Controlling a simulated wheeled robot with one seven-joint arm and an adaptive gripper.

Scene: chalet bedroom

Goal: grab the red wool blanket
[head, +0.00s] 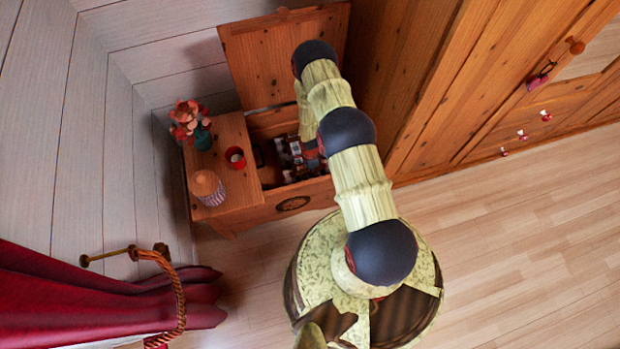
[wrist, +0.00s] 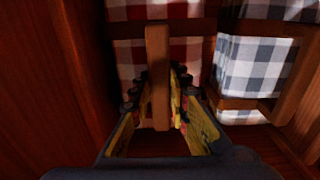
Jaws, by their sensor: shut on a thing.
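The red-and-white checked blanket (wrist: 195,52) is folded and bound with brown bands, inside the open wooden chest (head: 235,215). My gripper (wrist: 160,85) reaches down into the chest; in the wrist view its fingers stand on both sides of an upright brown strip over the red checked cloth. The fingers are shut on the blanket, seemingly at this strip, but the exact contact is dark and hard to see. In the head view my arm hides the gripper and much of the chest's contents.
A blue-and-white checked bundle (wrist: 250,65) lies close on the right. The chest's lid (head: 270,60) stands raised at the back. A flower vase (head: 202,137), red cup (head: 236,158) and lidded jar (head: 207,187) stand on its closed part. A wooden wardrobe (head: 440,90) is to the right.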

